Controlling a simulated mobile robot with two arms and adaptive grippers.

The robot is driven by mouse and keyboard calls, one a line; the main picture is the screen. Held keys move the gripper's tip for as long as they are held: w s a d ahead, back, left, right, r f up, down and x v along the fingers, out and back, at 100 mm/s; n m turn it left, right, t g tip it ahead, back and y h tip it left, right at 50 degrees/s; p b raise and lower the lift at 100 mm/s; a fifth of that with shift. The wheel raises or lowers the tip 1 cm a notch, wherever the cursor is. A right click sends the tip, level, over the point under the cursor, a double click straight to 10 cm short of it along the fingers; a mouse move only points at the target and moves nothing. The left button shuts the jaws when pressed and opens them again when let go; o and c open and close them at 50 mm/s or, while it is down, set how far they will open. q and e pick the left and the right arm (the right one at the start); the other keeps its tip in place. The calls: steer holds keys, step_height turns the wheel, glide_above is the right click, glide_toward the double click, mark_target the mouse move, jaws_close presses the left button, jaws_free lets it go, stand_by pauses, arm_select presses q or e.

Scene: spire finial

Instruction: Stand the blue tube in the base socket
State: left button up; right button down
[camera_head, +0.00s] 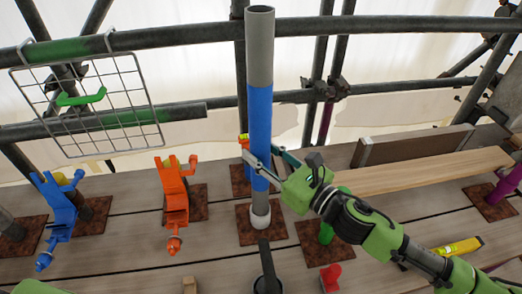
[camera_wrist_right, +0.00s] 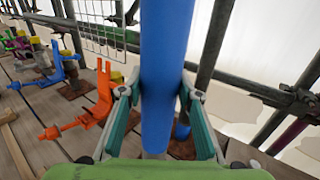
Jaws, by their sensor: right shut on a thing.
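The blue tube (camera_head: 260,105) stands upright, with a grey upper end and a pale grey lower end. My right gripper (camera_head: 262,163) is shut around its lower blue part. In the right wrist view the tube (camera_wrist_right: 167,65) runs between my two fingers (camera_wrist_right: 160,105). The tube's lower end meets a pale collar, the base socket (camera_head: 261,222), on a rusty square plate (camera_head: 246,237). I cannot tell how deep the tube sits in it. My left gripper is not in view.
An orange clamp (camera_head: 175,195) and a blue clamp (camera_head: 60,210) stand on the left. A short green post (camera_head: 327,232) is right of the socket. A plank (camera_head: 430,170), a yellow level (camera_head: 458,247) and a purple tube (camera_head: 507,184) lie rightward. Scaffold rails (camera_head: 400,27) cross behind the tube.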

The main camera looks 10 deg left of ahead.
steer(key=shift+f+b, duration=2.15)
steer(key=shift+f, duration=0.5)
steer(key=c, duration=1.4)
jaws_free()
steer(key=shift+s+f, duration=0.1)
steer(key=o, duration=0.5)
steer(key=shift+f, duration=0.3)
steer(key=shift+o, duration=0.5)
steer(key=shift+r, duration=0.1)
